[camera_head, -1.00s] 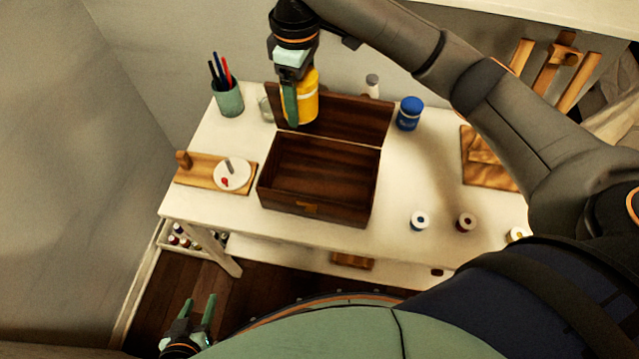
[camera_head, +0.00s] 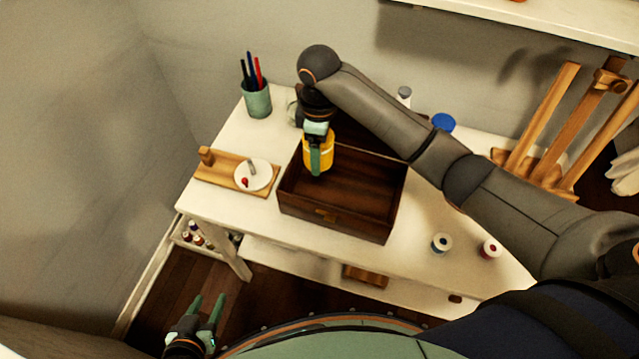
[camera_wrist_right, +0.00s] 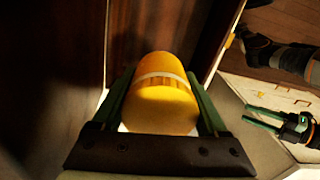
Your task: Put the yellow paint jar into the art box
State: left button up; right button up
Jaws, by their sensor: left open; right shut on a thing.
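The yellow paint jar (camera_head: 326,151) is held in my right gripper (camera_head: 318,158), which is shut on it. In the right wrist view the jar (camera_wrist_right: 160,95) sits between the two green fingers, with a pale band around it. The art box (camera_head: 335,224) is a dark wooden box, open at the top, on the white table. The jar is over the left back part of the box opening; I cannot tell whether it touches the bottom. My arm hides much of the raised lid. My left gripper (camera_head: 209,312) is open and empty, low in front of the table.
Left of the box are a wooden board (camera_head: 214,179) with a white palette (camera_head: 253,174) and a pen cup (camera_head: 257,100). A blue-lidded jar (camera_head: 444,123) stands behind my right arm. Small jars (camera_head: 441,243) stand at the right front. A wooden easel (camera_head: 560,130) is at the right.

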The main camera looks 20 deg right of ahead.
aim_at(319, 191)
notch_tip(319, 191, down, 12)
jog(key=shift+f+b, duration=0.1)
jog(key=shift+b, duration=0.4)
jog(key=shift+f, duration=0.15)
jog(key=o, duration=1.6)
jog(key=shift+c, duration=0.2)
notch_tip(319, 191, up, 12)
jog(key=shift+r+p, duration=0.2)
jog(key=shift+p, duration=0.35)
